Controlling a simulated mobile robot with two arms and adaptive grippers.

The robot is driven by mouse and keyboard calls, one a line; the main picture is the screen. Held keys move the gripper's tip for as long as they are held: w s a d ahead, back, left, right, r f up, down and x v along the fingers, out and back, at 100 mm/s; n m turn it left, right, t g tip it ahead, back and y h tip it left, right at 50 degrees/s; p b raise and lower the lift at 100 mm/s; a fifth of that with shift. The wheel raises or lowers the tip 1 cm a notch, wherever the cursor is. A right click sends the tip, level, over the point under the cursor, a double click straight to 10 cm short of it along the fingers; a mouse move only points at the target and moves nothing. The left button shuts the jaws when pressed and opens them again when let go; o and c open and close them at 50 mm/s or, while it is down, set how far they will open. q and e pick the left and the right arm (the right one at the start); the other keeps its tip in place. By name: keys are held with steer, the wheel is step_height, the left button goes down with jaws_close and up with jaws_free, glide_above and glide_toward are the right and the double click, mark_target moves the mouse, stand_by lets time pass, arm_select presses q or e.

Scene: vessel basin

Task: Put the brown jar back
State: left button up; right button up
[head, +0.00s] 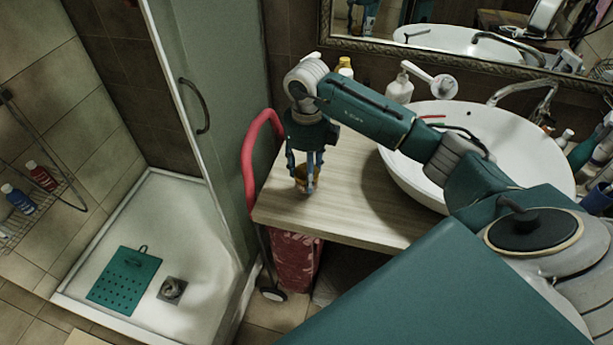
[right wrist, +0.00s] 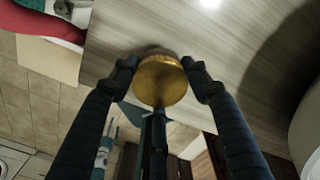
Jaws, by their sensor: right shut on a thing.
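The brown jar (head: 301,176) is between the fingers of my right gripper (head: 305,182), at the left end of the wooden counter (head: 352,195). My right gripper points down and is shut on it. In the right wrist view the jar's round golden lid (right wrist: 161,80) sits between the two fingertips (right wrist: 160,68). The jar looks upright and at or just above the counter top; I cannot tell if it touches. The fingers hide part of its side. I do not make out my left gripper.
A white basin (head: 400,172) stands on the counter to the right. A soap dispenser (head: 399,88) and a yellow-capped bottle (head: 345,67) stand at the back. A red-pink handle (head: 249,160) rises by the counter's left edge, near the shower tray (head: 205,240). The counter's front is bare.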

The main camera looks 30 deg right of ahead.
step_height(320, 180, down, 2)
steer(key=shift+f, duration=0.4)
steer(key=o, duration=0.9)
steer(key=shift+f, duration=0.1)
steer(key=shift+c, duration=0.2)
steer(key=o, duration=0.4)
arm_select(q)
steer(key=shift+w+d+r, duration=0.25)
steer(key=shift+w+d, duration=0.35)
steer(key=shift+w, duration=0.15)
